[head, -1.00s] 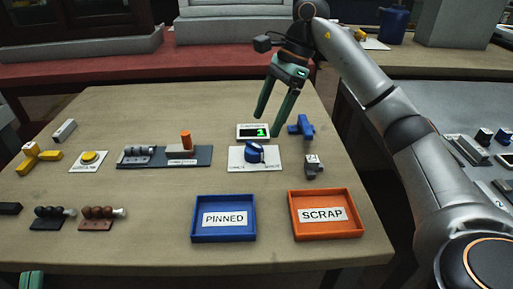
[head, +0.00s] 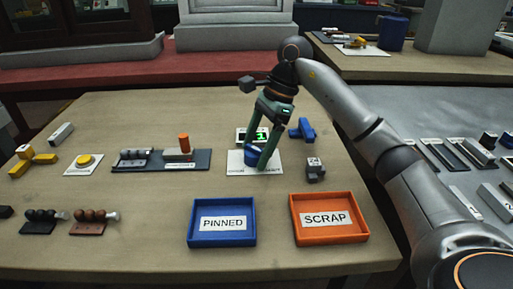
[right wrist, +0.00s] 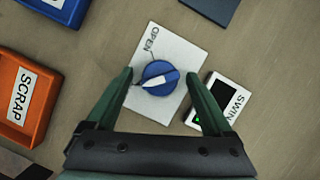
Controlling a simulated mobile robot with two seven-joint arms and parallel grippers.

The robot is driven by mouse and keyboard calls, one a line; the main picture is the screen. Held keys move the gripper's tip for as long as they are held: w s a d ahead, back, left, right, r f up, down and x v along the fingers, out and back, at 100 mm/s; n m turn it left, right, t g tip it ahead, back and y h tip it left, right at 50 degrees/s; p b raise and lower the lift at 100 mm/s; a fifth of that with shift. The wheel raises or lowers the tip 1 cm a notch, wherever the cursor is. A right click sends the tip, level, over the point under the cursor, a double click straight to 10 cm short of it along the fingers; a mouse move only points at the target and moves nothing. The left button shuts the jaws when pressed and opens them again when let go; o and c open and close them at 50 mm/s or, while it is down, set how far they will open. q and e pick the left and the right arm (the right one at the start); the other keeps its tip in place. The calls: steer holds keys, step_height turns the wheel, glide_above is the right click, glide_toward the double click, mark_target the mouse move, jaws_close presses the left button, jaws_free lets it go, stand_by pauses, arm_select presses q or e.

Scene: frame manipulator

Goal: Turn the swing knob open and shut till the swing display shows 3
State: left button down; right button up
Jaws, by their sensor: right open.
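The swing knob, a round blue knob (right wrist: 160,70) with a white pointer, sits on a white plate (right wrist: 172,47) marked OPEN. In the right wrist view its pointer aims left and slightly down, away from the OPEN mark. My right gripper (right wrist: 159,76) is open, with one green finger on each side of the knob; I cannot tell whether either touches it. In the head view the right gripper (head: 257,157) partly covers the knob (head: 251,153). The swing display (head: 262,134) behind it shows a green digit that looks like 1, partly hidden. My left gripper is out of view.
A blue PINNED tray (head: 222,239) and an orange SCRAP tray (head: 330,236) stand in front of the knob. A blue piece (head: 302,129) and a grey block (head: 315,170) lie to its right. A dark fixture (head: 203,160) and yellow button (head: 84,160) are left.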

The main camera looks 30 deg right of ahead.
jaws_close()
stand_by(0.5)
